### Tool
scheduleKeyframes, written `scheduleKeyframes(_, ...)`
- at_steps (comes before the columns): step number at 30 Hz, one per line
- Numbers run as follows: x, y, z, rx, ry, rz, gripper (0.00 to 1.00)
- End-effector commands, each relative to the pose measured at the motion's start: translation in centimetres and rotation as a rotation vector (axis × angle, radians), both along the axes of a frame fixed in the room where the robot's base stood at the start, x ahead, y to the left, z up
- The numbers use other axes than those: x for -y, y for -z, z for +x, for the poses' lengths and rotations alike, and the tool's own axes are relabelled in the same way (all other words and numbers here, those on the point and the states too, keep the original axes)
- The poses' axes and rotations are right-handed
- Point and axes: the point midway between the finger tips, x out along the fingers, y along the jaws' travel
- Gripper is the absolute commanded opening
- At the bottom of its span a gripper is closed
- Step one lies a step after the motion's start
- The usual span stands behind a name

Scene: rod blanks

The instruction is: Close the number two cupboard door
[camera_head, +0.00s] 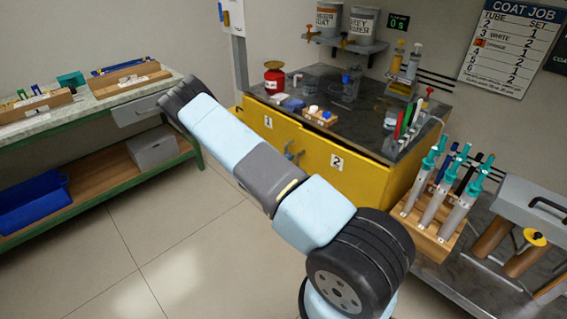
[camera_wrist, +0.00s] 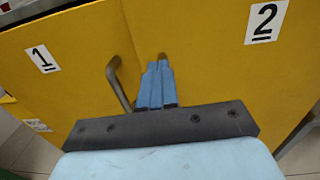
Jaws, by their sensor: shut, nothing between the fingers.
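The number two cupboard door (camera_head: 340,180) is the right-hand yellow door under the dark worktop, and its label also shows in the wrist view (camera_wrist: 265,22). A dark gap shows along its top edge in the head view; how far it stands open is hard to tell. My gripper (camera_wrist: 158,66) is shut and empty, its blue fingers pointing at the doors near the seam. A grey handle (camera_wrist: 118,85) stands left of the fingers on the number one door (camera_wrist: 70,65). The fingers partly hide another handle at their tips; contact is unclear. My arm hides part of the cupboard front in the head view.
The worktop (camera_head: 345,118) above carries jars, a red burner-like item and a rack of coloured tools. A wooden rack of syringes (camera_head: 432,222) stands at the right, near my arm. A green-framed bench (camera_head: 110,100) is at the left. The floor between is clear.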

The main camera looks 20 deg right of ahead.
Motion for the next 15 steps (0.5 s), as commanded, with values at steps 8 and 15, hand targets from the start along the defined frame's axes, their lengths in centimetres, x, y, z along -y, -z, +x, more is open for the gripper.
scheduleKeyframes(8,4.5,0.0,1.8,0.0,0.002,0.0,0.0)
scheduleKeyframes(15,6.8,0.0,2.8,0.0,0.001,0.0,0.0)
